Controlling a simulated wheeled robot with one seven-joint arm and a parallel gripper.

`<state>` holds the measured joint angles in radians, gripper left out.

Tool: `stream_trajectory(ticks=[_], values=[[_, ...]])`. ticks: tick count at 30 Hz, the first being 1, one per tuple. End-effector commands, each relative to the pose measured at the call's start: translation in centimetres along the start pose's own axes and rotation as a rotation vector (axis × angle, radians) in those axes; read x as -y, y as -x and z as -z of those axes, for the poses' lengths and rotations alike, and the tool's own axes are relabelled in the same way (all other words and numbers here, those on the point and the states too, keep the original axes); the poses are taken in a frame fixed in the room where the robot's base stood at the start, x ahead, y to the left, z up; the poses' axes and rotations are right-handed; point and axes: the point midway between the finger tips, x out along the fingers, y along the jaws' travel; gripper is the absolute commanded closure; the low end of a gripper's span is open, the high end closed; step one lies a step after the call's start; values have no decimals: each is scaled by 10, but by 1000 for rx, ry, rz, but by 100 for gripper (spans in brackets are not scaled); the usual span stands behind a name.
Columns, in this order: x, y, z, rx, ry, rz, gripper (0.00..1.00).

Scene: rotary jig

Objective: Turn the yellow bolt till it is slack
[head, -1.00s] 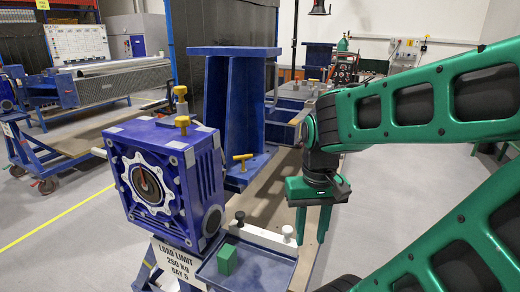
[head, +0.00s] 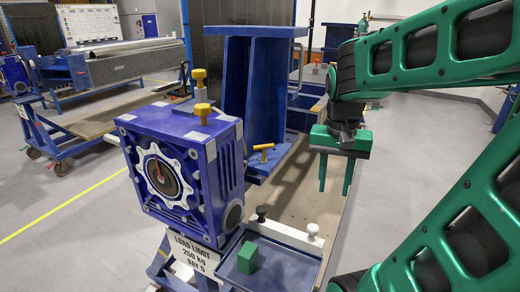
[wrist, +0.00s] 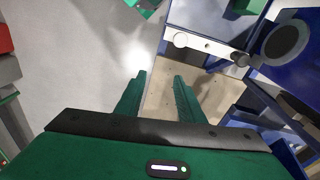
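A yellow T-shaped bolt (head: 262,150) stands on the foot of the blue upright bracket (head: 268,90). I cannot tell which yellow bolt the task means. My gripper (head: 335,188) points down to the right of the bracket, apart from all of them. Its green fingers are spread and empty. In the wrist view my gripper (wrist: 160,78) is also open, with floor and bench top beyond it and no yellow bolt visible.
A blue tray (head: 290,266) holding a green block (head: 247,257) lies in front. A white bar (head: 290,234) behind it carries a black knob (head: 262,212) and a white knob (head: 312,229). A load-limit sign (head: 192,252) hangs below the gearbox. Bare bench top lies beneath my gripper.

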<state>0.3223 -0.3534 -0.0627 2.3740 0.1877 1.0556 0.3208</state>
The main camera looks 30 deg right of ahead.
Motion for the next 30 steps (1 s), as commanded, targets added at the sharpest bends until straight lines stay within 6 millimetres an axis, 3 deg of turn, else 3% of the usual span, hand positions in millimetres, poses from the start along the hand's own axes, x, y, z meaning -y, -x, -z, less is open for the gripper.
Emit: stream_trajectory(ticks=[1, 6, 12, 15, 18, 23, 30], values=[[18, 9, 21, -19, -78, -6, 65], [90, 34, 82, -65, -371, 21, 65], [172, 52, 133, -56, -678, 106, 65], [202, 58, 149, -34, -791, 145, 65], [221, 62, 158, -14, -868, 172, 65], [233, 62, 163, 2, -921, 188, 65], [238, 31, 165, 4, -923, 186, 65]])
